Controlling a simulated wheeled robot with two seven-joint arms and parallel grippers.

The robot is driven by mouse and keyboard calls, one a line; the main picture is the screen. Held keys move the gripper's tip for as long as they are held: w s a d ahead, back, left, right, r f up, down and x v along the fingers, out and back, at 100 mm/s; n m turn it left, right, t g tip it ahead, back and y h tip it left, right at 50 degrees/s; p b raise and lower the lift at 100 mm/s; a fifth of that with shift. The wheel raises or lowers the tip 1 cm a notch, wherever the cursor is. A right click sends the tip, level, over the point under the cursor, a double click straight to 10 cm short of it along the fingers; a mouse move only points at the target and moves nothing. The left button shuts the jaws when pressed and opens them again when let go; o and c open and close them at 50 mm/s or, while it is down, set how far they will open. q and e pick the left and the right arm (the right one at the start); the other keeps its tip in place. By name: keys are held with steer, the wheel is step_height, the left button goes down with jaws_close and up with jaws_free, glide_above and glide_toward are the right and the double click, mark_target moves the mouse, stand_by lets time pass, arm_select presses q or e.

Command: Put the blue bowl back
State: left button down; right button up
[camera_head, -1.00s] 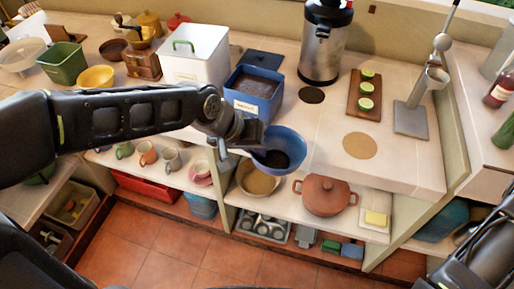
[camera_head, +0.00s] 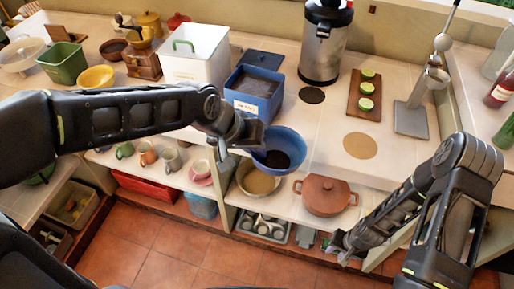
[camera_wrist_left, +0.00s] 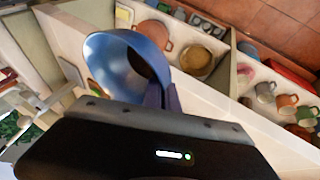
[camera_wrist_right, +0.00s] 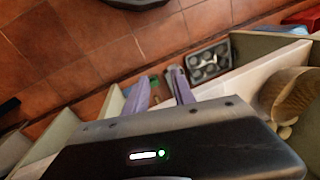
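The blue bowl (camera_head: 290,143), with a dark patch in its bottom, is in the air in front of the counter edge, above the metal pan with tan contents (camera_head: 258,184). My left gripper (camera_head: 254,152) is shut on the bowl's rim at its left side. The left wrist view also shows the bowl (camera_wrist_left: 108,62) tilted at the fingers. My right gripper (camera_head: 342,243) is low in front of the lower shelf. In the right wrist view its two fingers (camera_wrist_right: 160,92) are apart with nothing held between them.
A brown lidded pot (camera_head: 325,196) stands on the shelf below the counter. On the counter are a blue container (camera_head: 252,92), a steel urn (camera_head: 322,50), a lime board (camera_head: 365,95), a dark disc (camera_head: 312,95) and a tan disc (camera_head: 360,145). Bare counter lies around the discs.

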steer(key=s+a+r+n+y, duration=0.1)
steer(key=s+a+r, duration=0.2)
steer(key=a, duration=0.5)
steer(key=s+a+r+n+y, duration=0.1)
steer(key=s+a+r, duration=0.3)
steer(key=a, duration=0.5)
steer(key=shift+s+r+n+y, duration=0.2)
steer(key=shift+s+n+y, duration=0.15)
steer(key=shift+s, duration=0.6)
arm_select(q)
steer(key=w+a+f, duration=0.3)
steer(key=a, duration=0.5)
steer(key=w+a+f, duration=0.3)
steer(key=w+a, duration=0.1)
steer(key=a, duration=0.5)
steer(key=shift+w+a+n, duration=0.15)
steer(key=shift+w+n, duration=0.1)
steer(key=shift+n, duration=0.05)
steer(key=shift+f, duration=0.1)
